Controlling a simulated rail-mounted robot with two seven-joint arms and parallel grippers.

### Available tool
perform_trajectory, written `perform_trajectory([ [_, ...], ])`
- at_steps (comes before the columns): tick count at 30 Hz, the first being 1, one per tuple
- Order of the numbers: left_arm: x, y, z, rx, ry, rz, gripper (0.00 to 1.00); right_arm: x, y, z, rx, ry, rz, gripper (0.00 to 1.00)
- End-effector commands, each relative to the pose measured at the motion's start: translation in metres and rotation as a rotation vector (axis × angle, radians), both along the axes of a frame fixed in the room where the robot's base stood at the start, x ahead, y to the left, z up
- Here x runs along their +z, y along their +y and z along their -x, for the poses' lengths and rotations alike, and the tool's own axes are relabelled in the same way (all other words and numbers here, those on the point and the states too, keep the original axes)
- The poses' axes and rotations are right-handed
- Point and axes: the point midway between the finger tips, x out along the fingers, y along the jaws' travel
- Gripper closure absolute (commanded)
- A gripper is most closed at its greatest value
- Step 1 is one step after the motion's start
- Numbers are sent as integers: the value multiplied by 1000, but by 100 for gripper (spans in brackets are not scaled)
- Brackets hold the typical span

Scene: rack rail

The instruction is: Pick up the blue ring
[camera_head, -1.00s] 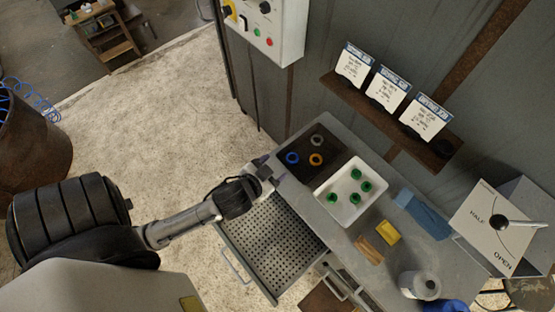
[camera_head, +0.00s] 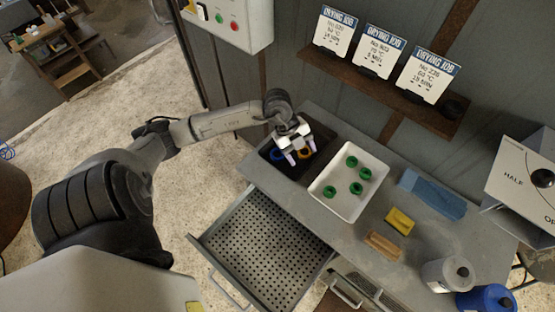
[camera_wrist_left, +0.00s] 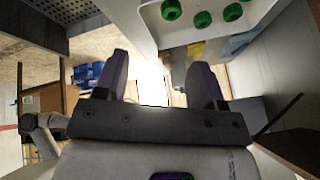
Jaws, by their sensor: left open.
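The blue ring (camera_head: 279,153) lies in the black tray (camera_head: 288,170) on the bench in the head view, partly hidden by my left gripper (camera_head: 302,154). An orange ring (camera_head: 305,153) shows beside the fingers in the same tray. The gripper is open above the tray, to the right of the blue ring. I cannot tell its exact height. The left wrist view shows both fingers spread (camera_wrist_left: 160,75) with nothing between them; the blue ring is not seen there. The grey ring seen earlier is hidden behind the gripper. My right gripper is not in view.
A white tray (camera_head: 325,205) with several green rings stands right of the black tray. An open perforated drawer (camera_head: 265,245) juts out in front. A yellow block (camera_head: 399,222), blue cloth (camera_head: 432,194) and bottles are further right. A shelf with cards (camera_head: 380,50) hangs behind.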

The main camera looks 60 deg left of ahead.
Motion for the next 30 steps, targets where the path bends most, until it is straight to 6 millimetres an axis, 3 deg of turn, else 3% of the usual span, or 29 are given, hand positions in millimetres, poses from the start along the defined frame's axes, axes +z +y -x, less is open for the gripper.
perform_trajectory([
  [1, -10, 23, 1, 43, 60, -90, 37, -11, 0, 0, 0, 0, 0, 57],
  [3, -13, 49, 5, 106, 136, -194, 37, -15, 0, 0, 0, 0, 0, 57],
  [9, -12, 97, 14, 248, 266, -382, 37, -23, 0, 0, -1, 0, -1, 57],
  [15, -30, 109, 18, 296, 307, -433, 37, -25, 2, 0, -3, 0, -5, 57],
  [24, -79, 109, 18, 294, 305, -432, 37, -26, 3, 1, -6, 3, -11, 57],
  [30, -94, 109, 18, 294, 304, -432, 37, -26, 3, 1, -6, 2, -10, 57],
])
